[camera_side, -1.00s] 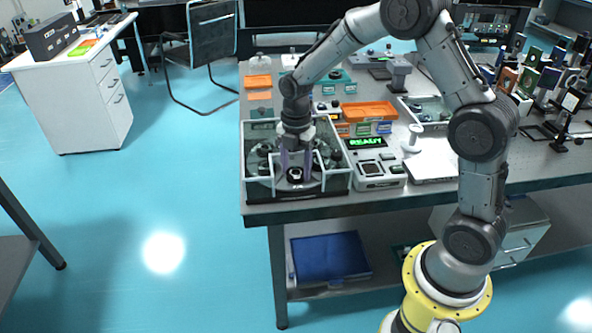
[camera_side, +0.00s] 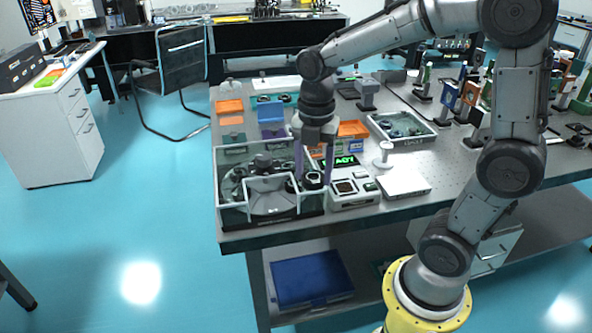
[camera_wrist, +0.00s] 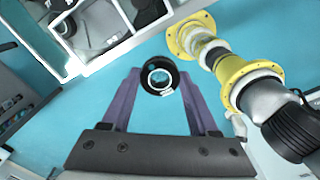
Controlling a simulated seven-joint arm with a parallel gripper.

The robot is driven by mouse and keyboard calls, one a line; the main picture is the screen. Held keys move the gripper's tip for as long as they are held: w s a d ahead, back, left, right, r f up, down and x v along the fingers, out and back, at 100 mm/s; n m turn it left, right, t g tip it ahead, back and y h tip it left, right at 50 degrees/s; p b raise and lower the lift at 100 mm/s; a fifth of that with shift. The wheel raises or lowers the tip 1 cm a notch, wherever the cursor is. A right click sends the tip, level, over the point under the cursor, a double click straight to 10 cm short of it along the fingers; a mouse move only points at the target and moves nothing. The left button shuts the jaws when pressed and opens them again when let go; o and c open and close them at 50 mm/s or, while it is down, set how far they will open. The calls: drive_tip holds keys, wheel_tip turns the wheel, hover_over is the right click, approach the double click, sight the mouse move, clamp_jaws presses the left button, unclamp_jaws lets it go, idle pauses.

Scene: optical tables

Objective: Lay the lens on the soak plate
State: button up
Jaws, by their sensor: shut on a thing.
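The lens (camera_side: 313,181) is a small dark ring-mounted piece. My gripper (camera_side: 314,182) is shut on it between two purple fingers. In the wrist view the black ring (camera_wrist: 148,76) sits between the fingertips, with blue floor showing behind it. My gripper holds the lens raised, by the right wall of a clear-walled enclosure and close to a white instrument. This instrument (camera_side: 368,197) has a dark square plate (camera_side: 345,187) on its top and a lit green display (camera_side: 346,160) behind it. I cannot tell for sure whether that square is the soak plate.
The clear-walled enclosure (camera_side: 229,215) holds a round carousel (camera_side: 270,200) with several dark pieces. Orange trays (camera_side: 352,129) and small labelled bins stand behind. A white box (camera_side: 405,184) and a white post (camera_side: 383,156) stand to the right. A tray of parts (camera_side: 428,135) lies farther back.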

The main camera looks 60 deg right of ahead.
drive_tip(key=shift+s+a+r, duration=0.1)
drive_tip(key=shift+s+r, duration=0.2)
drive_tip(key=shift+s, duration=0.35)
drive_tip(key=shift+s+f+m, duration=0.25)
drive_tip(key=shift+s+m, duration=0.15)
drive_tip(key=shift+m, duration=0.6)
drive_tip(key=s+d+m, duration=1.4)
drive_tip(key=s+m, duration=0.2)
drive_tip(key=s, duration=0.1)
hover_over(395, 184)
drive_tip(key=f, duration=0.9)
drive_tip(key=shift+s+a+f, duration=0.15)
drive_tip(key=shift+a+f, duration=0.05)
drive_tip(key=shift+f, duration=0.1)
drive_tip(key=shift+d+f, duration=0.2)
drive_tip(key=shift+f, duration=1.55)
drive_tip(key=shift+f, duration=0.1)
